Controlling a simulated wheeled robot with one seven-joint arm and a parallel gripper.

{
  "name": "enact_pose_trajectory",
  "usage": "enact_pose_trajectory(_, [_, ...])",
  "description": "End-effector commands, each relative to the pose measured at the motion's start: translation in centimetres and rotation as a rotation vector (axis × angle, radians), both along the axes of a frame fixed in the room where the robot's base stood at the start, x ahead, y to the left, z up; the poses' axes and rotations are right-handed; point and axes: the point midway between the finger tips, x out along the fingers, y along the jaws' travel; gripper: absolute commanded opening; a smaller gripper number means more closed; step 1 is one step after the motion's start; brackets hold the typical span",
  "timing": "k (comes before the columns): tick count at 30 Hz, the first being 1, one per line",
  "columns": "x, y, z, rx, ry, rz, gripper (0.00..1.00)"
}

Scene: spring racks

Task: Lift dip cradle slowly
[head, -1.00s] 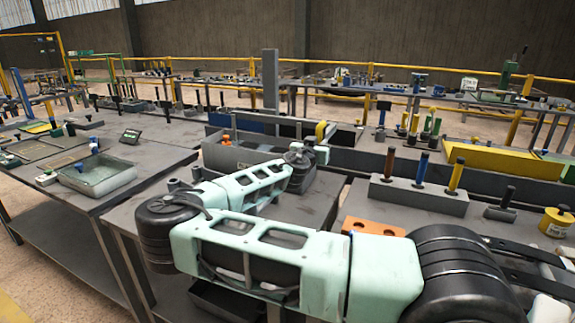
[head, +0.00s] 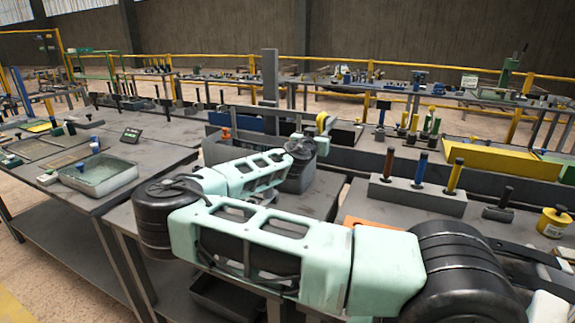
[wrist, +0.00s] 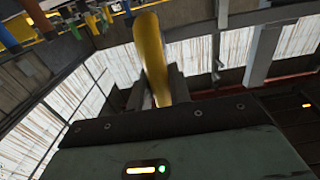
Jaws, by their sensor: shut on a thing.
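My gripper (wrist: 160,92) is shut on a yellow bar, which looks like the handle of the dip cradle (wrist: 150,50). The bar rises between the two dark fingers in the wrist view. In the head view, the yellow part of the cradle (head: 322,118) shows just beyond my wrist, above the grey tank (head: 214,151). My arm and wrist hide the gripper and most of what is below it in that view. I cannot tell whether the cradle's lower part is clear of the tank.
An orange object (head: 226,133) shows at the tank's left rim. A grey block (head: 415,196) with upright coloured handles stands to the right, near a yellow can (head: 555,221). A glass-like tray (head: 98,174) sits on the left bench. A tall grey post (head: 270,80) stands behind the tank.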

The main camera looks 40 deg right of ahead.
Motion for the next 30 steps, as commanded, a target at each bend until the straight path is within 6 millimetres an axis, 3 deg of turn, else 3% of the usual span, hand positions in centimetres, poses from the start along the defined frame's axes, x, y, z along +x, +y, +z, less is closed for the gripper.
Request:
enact_pose_trajectory(1, [0.2, 0.0, 0.8, -0.006, -0.008, 0.005, 0.0])
enact_pose_trajectory(30, [0.2, 0.0, 3.9, -0.007, -0.008, 0.006, 0.0])
